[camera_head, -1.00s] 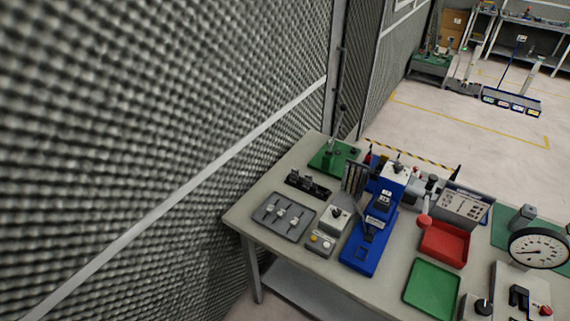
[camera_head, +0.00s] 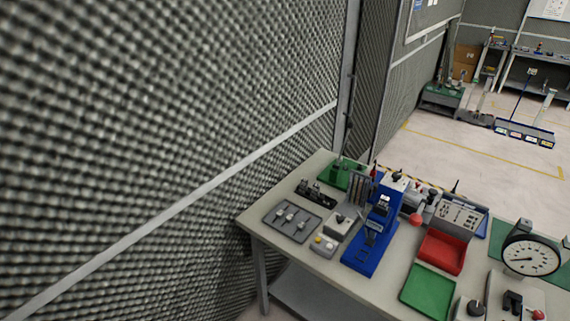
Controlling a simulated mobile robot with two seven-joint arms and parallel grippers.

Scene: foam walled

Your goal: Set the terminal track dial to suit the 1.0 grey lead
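A blue press-like device (camera_head: 372,235) stands upright on the workbench and is probably the terminal crimping machine. A small grey box with a dark knob (camera_head: 340,222) sits just left of it; I cannot tell whether this is the track dial. I cannot make out a grey lead or any dial setting from here. Neither of my grippers is in view.
The workbench (camera_head: 262,226) stands against a foam-covered wall (camera_head: 150,130). It also carries a dark grey tray with several small parts (camera_head: 291,222), a red tray (camera_head: 443,252), a green tray (camera_head: 428,290) and a round gauge (camera_head: 530,256). Open floor (camera_head: 480,150) lies behind.

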